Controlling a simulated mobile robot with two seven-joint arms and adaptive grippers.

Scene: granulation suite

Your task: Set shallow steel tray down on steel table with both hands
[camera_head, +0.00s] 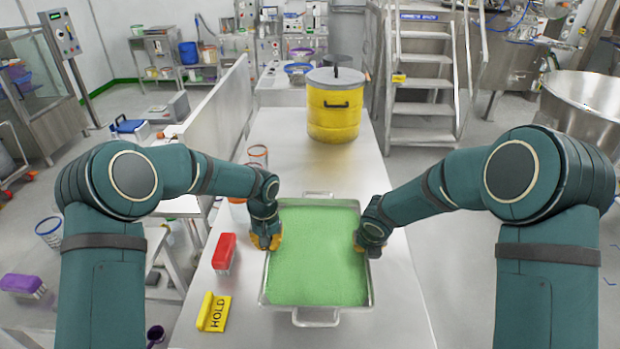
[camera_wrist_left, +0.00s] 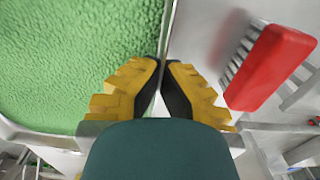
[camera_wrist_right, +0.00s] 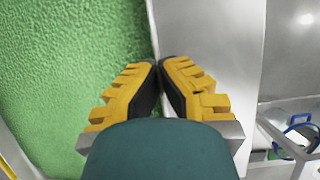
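The shallow steel tray (camera_head: 290,308), filled with green granules (camera_head: 318,262), is level over the steel table (camera_head: 398,312). Whether its underside touches the table cannot be told. My left gripper (camera_head: 266,243) is at the tray's left rim, and my right gripper (camera_head: 369,246) is at its right rim. In the left wrist view, the yellow fingers (camera_wrist_left: 163,64) are closed with the rim between their tips. The right wrist view shows the other fingers (camera_wrist_right: 158,64) closed on the opposite rim in the same way. The tray's front and back handles are free.
Left of the tray are a red brush (camera_head: 224,252) and a yellow HOLD sign (camera_head: 214,312). A yellow drum (camera_head: 334,118) stands at the table's far end. Cups (camera_head: 258,155) stand near the left edge. The table right of the tray is clear.

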